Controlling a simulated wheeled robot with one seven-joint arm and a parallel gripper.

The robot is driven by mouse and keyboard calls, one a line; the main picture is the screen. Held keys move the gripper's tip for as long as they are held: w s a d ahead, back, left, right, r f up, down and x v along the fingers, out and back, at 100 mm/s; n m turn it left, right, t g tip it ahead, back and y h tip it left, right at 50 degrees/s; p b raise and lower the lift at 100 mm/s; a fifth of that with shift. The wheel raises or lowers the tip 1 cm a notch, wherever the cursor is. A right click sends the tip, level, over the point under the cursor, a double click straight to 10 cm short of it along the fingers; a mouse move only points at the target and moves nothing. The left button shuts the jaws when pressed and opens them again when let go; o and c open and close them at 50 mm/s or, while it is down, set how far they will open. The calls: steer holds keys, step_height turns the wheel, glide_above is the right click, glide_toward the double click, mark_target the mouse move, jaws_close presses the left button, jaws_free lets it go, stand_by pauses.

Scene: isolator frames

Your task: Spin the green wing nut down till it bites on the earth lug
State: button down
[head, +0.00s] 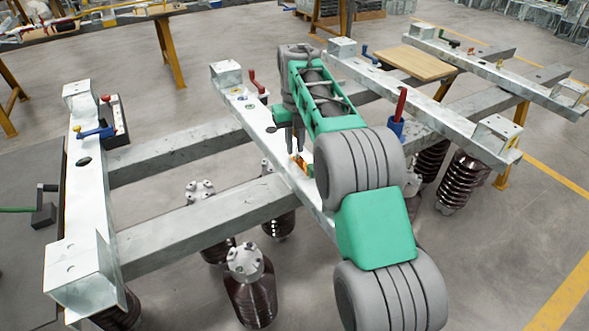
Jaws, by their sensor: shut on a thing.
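My gripper (296,149) points down at the middle beam of the frame, its fingertips close above the beam's top face. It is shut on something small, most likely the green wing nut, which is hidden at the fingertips. A small orange-copper piece (301,162), which looks like the earth lug, lies on the beam just below the fingertips. I cannot make out the nut's wings or whether it touches the lug. My green and grey arm reaches in from the lower right and covers part of the beam.
A red-handled tool stands in a blue holder (397,127) right of my arm. A red lever (257,84) stands on the beam behind my gripper. A blue-handled clamp (96,132) sits on the left beam. Dark ribbed insulators (250,297) hang below; a wooden board (415,62) lies behind.

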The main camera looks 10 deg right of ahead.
steer(key=shift+s+d+f+m+b, duration=0.2)
steer(key=shift+m+b, duration=0.3)
steer(key=shift+b, duration=0.65)
steer(key=shift+s+r+m, duration=0.1)
steer(key=shift+r+m, duration=0.05)
steer(key=shift+m, duration=0.75)
steer(key=m+p, duration=0.3)
steer(key=m, duration=0.3)
steer(key=shift+s, duration=0.1)
steer(key=m+p, duration=0.3)
steer(key=m, duration=0.2)
steer(key=shift+s, duration=0.15)
steer(key=shift+m, duration=0.4)
steer(key=c, duration=1.5)
jaws_free()
steer(key=shift+c, duration=0.2)
steer(key=shift+o, duration=0.9)
steer(key=shift+d, duration=0.15)
